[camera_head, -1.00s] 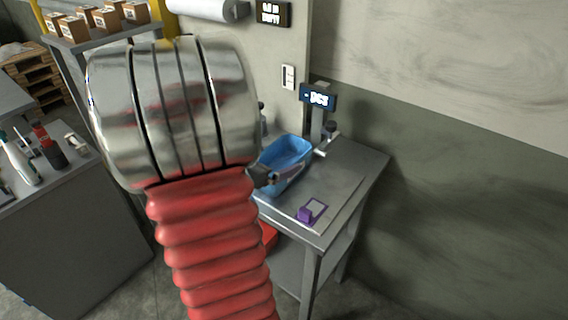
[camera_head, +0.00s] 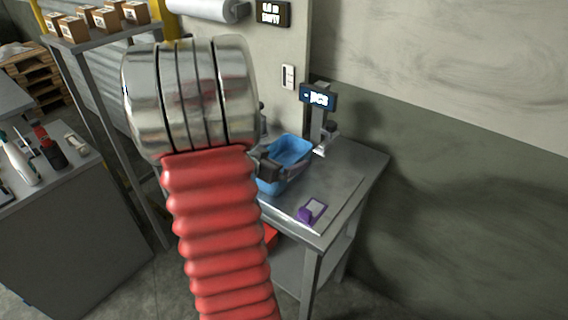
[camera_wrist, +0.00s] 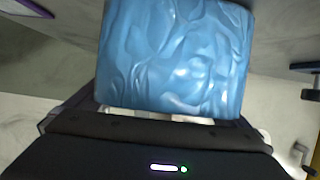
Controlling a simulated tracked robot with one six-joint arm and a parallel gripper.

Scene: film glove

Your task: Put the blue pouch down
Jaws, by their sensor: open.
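The blue pouch (camera_head: 290,150) stands on the metal table at the centre right of the head view. In the wrist view the pouch (camera_wrist: 175,55) is wrinkled and shiny and fills the upper middle, close in front of my gripper. My gripper (camera_head: 270,168) is dark and overlaps the near side of the pouch in the head view. In the wrist view my gripper (camera_wrist: 160,117) is open, with the pouch at its mouth. The pouch hides most of the fingertips, so I cannot tell whether they touch it.
The metal table (camera_head: 352,165) has bare room right of the pouch. A purple-and-white item (camera_head: 313,209) lies near its front edge. A display post (camera_head: 318,98) stands behind the pouch. A side bench (camera_head: 60,190) with bottles is at the left.

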